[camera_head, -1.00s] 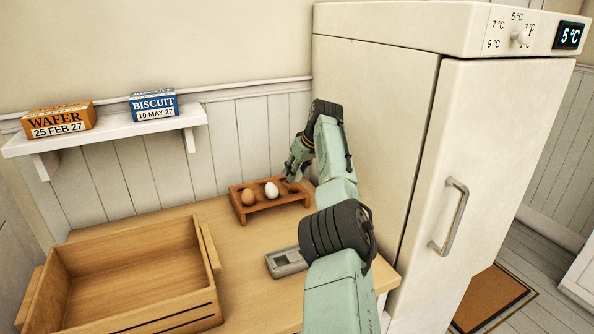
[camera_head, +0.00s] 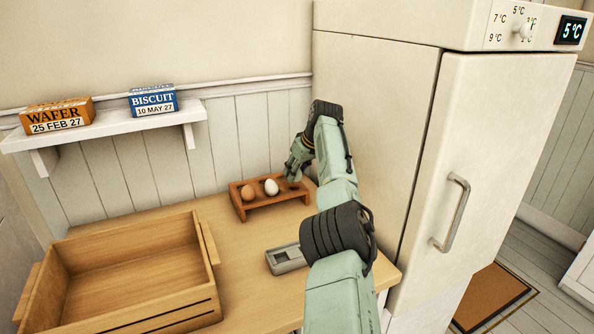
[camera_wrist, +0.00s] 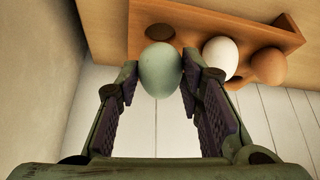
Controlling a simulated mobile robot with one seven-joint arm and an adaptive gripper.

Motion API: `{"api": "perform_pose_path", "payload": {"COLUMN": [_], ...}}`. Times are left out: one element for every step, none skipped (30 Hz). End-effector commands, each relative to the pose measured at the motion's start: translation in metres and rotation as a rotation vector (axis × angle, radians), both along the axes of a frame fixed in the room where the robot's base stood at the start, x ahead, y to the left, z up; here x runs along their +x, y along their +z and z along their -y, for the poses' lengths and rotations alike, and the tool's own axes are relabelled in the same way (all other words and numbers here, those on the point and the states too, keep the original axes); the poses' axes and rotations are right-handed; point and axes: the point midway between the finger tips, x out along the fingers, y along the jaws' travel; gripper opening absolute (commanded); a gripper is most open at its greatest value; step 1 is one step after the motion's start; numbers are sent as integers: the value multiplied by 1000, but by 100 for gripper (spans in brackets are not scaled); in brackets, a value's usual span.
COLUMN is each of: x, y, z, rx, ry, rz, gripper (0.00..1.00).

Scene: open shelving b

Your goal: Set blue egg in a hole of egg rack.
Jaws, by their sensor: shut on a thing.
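The blue egg (camera_wrist: 160,72), pale blue-green, is held between the two fingers of my gripper (camera_wrist: 161,70) in the wrist view. The wooden egg rack (camera_head: 262,207) stands on the counter near the wall and also shows in the wrist view (camera_wrist: 200,22). It holds a brown egg (camera_head: 248,194) and a white egg (camera_head: 271,187). In the wrist view an empty round hole (camera_wrist: 160,34) shows just beyond the blue egg, beside the white egg. My gripper (camera_head: 293,176) is at the rack's right end in the head view, where the blue egg is hidden. I cannot tell its height.
The fridge side (camera_head: 375,130) is close to the right of my arm. An open wooden crate (camera_head: 135,272) stands at the front left, and a grey device (camera_head: 286,258) lies nearer than the rack. A wall shelf (camera_head: 110,133) carries a wafer box (camera_head: 57,117) and a biscuit box (camera_head: 153,103).

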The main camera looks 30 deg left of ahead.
Motion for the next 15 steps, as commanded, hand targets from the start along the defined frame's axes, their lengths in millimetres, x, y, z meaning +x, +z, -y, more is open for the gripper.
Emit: {"api": "perform_pose_path", "payload": {"x": [0, 0, 0, 0, 0, 0, 0, 0, 0, 0, 0, 0, 0, 0, 0], "y": [-1, -2, -2, -3, -3, -4, -4, -4, -5, -5, -6, -6, -7, -7, -8], "z": [0, 0, 0, 0, 0, 0, 0, 0, 0, 0, 0, 0, 0, 0, 0], "rx": [0, 0, 0, 0, 1, 1, 1, 1, 1, 1, 1, 1, 1, 1, 1], "ry": [0, 0, 0, 0, 0, 0, 0, 0, 0, 0, 0, 0, 0, 0, 0], "rz": [0, 0, 0, 0, 0, 0, 0, 0, 0, 0, 0, 0, 0, 0, 0], "gripper": [25, 25, 25, 25, 25, 25, 25, 25, 25, 25, 25, 25, 25, 25, 25]}}
